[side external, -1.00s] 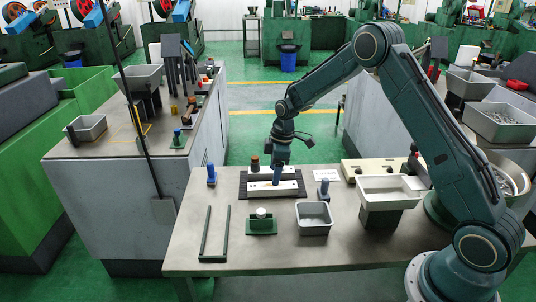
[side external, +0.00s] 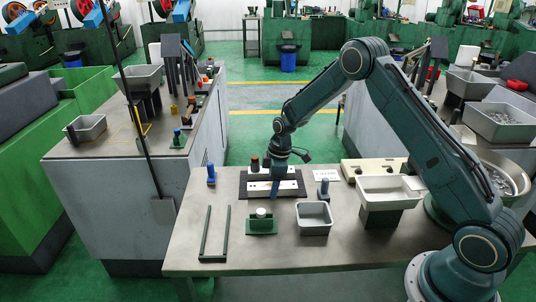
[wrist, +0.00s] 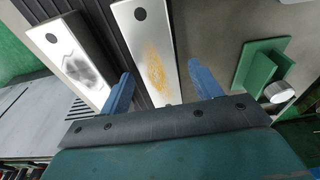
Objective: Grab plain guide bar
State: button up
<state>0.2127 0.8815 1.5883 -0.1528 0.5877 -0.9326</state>
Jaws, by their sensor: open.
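Two pale metal bars with dark end holes lie side by side on a black ridged mat (side external: 243,190). In the wrist view, the right bar (wrist: 143,42) has an orange-brown patch, and the left bar (wrist: 68,52) has a grey smudge. They appear in the side view as the near bar (side external: 291,192) and the far bar (side external: 290,174). My gripper (wrist: 162,70) has its blue fingers apart, one on each side of the orange-marked bar. It also shows low over the near bar in the side view (side external: 275,194). Finger contact with the bar cannot be told.
A green block with a white cylinder (side external: 261,225), a grey bin (side external: 313,217) and a green U-shaped frame (side external: 203,233) stand nearer the front. A blue peg (side external: 211,175) is left of the mat. A hopper (side external: 389,194) stands at right. The front table edge is clear.

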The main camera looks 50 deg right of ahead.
jog(key=shift+c, duration=0.4)
grip_shut()
jog(key=shift+r, duration=0.2)
notch_tip(320, 180, up, 20)
dwell(0.5)
jog(key=shift+f, duration=0.15)
